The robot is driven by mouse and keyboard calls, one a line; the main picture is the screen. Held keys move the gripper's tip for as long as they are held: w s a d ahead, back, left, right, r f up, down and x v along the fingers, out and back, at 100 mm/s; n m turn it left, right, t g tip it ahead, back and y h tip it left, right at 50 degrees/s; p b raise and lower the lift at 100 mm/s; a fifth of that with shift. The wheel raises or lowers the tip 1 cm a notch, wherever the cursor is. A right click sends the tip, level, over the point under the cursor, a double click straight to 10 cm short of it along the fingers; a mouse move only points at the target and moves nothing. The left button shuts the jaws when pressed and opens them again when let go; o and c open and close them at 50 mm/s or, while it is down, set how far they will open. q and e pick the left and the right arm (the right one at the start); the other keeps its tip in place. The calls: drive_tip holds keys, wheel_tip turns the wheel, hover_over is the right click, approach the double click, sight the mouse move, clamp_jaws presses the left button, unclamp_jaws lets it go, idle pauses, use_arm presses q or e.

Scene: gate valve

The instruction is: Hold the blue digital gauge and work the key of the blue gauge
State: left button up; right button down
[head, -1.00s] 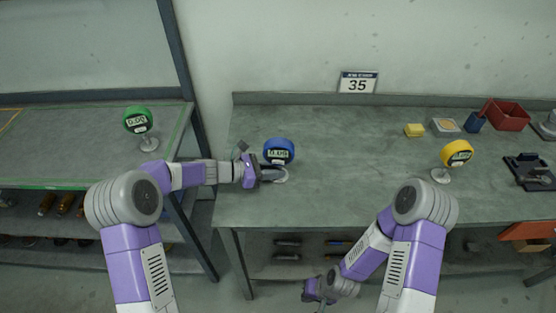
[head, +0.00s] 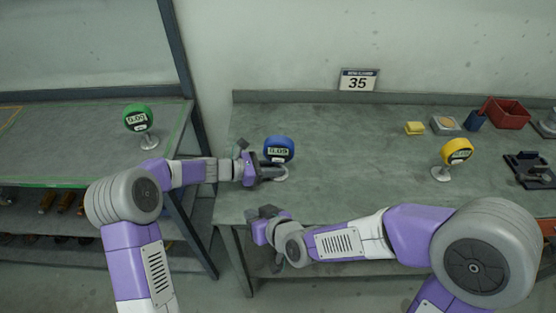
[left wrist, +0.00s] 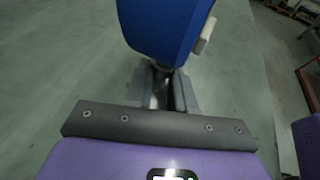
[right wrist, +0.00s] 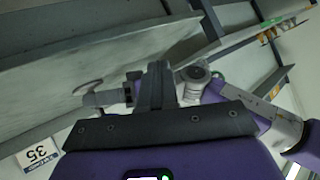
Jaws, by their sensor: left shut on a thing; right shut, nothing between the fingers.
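The blue digital gauge (head: 279,147) stands upright on its round foot near the left part of the bench, its display facing me. My left gripper (head: 272,173) is shut on the gauge's stem, just below the blue head. In the left wrist view the blue housing (left wrist: 165,25) fills the top, with a pale block (left wrist: 204,35) on its right side. I cannot make out the key clearly. My right gripper (head: 262,213) is shut and empty at the bench's front edge, in front of the gauge and apart from it. Its closed fingers (right wrist: 156,85) show in the right wrist view.
A green gauge (head: 137,118) stands on the left table, a yellow gauge (head: 457,151) on the bench's right. A yellow block (head: 415,128), a red bin (head: 507,114) and a dark fixture (head: 530,170) are further right. The bench middle (head: 350,160) is clear.

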sight(278, 160)
drive_tip(key=d+r, duration=0.1)
drive_tip(key=d, duration=0.1)
drive_tip(key=w+d+r+t, duration=0.1)
drive_tip(key=d, duration=0.1)
drive_tip(key=w+d+r+m+t+h, duration=0.1)
drive_tip(key=d, duration=0.1)
drive_tip(key=shift+w+d+r, duration=0.1)
drive_tip(key=shift+w+r, duration=0.1)
drive_tip(key=shift+r, duration=0.2)
drive_tip(key=shift+w, duration=0.1)
drive_tip(key=shift+w+d, duration=0.15)
drive_tip(key=shift+w, duration=2.05)
drive_tip(key=shift+w+d, duration=0.15)
drive_tip(key=shift+w, duration=2)
drive_tip(key=shift+w, duration=0.4)
drive_tip(key=shift+w, duration=0.35)
drive_tip(key=shift+s, duration=0.8)
